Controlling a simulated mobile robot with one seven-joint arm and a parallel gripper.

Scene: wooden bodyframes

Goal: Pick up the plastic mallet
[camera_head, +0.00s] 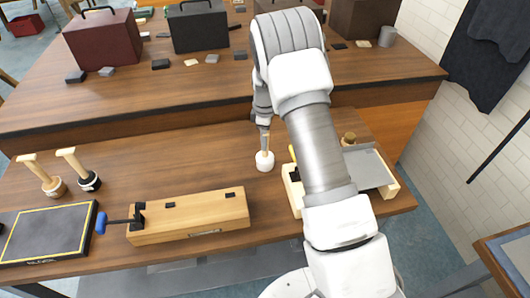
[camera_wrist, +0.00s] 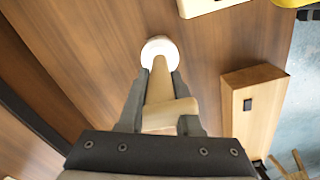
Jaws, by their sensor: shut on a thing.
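The plastic mallet (camera_head: 264,161) has a white round head and a light wooden handle. It stands head-down on the front wooden table near the middle of the head view. In the wrist view its white head (camera_wrist: 159,47) lies just beyond my fingertips, and its handle runs back between my fingers. My gripper (camera_head: 265,127) is above the mallet, also seen in the wrist view (camera_wrist: 158,80), with its fingers shut on the handle. I cannot tell whether the head touches the table.
A long wooden box (camera_head: 190,216) with a blue-handled clamp sits at front left. A wooden tray (camera_head: 391,187) is right, partly behind my arm. Two wooden-handled tools (camera_head: 54,187) (camera_head: 90,181) stand at left by a black mat (camera_head: 45,235). Cases (camera_head: 103,42) stand on the back table.

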